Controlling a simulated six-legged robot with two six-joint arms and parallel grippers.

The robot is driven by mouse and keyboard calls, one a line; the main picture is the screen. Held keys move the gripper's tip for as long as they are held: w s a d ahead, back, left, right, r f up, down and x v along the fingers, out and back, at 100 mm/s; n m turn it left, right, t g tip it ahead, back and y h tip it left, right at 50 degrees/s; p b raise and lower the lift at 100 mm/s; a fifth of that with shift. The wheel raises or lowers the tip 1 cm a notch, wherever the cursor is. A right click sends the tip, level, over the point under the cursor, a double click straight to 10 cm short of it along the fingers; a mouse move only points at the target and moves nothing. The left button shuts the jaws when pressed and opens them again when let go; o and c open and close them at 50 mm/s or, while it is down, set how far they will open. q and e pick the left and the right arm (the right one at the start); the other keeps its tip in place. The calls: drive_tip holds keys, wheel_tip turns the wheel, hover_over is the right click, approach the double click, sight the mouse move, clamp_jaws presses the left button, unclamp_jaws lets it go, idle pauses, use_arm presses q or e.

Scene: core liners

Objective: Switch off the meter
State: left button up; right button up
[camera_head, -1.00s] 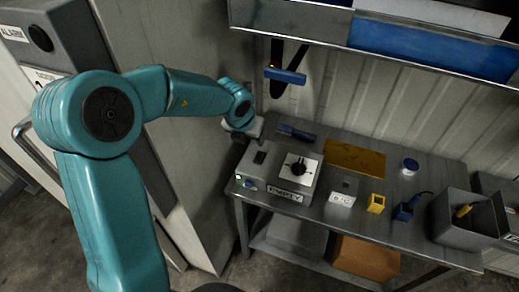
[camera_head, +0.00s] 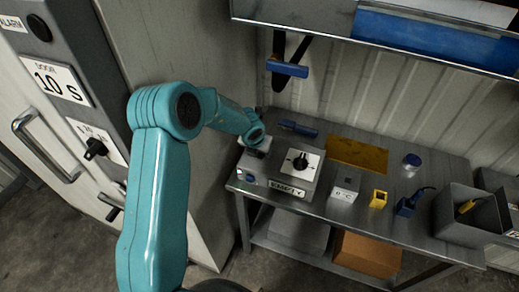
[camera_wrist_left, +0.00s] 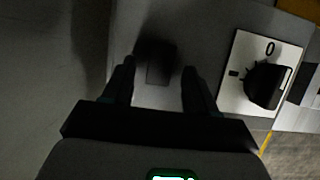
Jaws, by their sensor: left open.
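The grey box (camera_head: 272,176), which looks like the meter, stands at the left end of the steel bench. A white plate with a black knob (camera_head: 300,161) is on its top, and an EMPTY label (camera_head: 287,190) is on its front. My left gripper (camera_head: 255,150) is over the left part of the box and partly hidden by its arm. In the wrist view my left gripper (camera_wrist_left: 160,88) is open. A dark switch-like block (camera_wrist_left: 161,63) shows between its fingertips; I cannot tell whether they touch it. The knob (camera_wrist_left: 266,84) is right of the fingers, with a 0 above it.
The bench (camera_head: 345,216) also holds a yellow mat (camera_head: 357,153), a small white-labelled box (camera_head: 345,186), a yellow block (camera_head: 378,199) and a grey bin (camera_head: 468,222). A shelf (camera_head: 400,48) overhangs the back. A door with a handle is at the left.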

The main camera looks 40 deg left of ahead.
use_arm(q)
drive_tip(key=shift+w, duration=0.1)
drive_tip(key=shift+f, duration=0.1)
drive_tip(key=c, duration=1.1)
drive_tip(key=shift+o, duration=0.2)
drive_tip(key=shift+w+a+r+g+p, duration=0.15)
drive_tip(key=shift+w+r+g+p, duration=0.25)
drive_tip(key=shift+p, duration=0.7)
drive_tip(key=shift+w+f+g+h, duration=0.1)
drive_tip(key=shift+f+g+h, duration=0.25)
drive_tip(key=shift+g, duration=0.45)
drive_tip(key=shift+r+g, duration=0.1)
drive_tip(key=shift+g, duration=0.3)
drive_tip(key=o, duration=0.9)
drive_tip(key=shift+o, duration=0.8)
drive_tip(key=shift+r, duration=0.1)
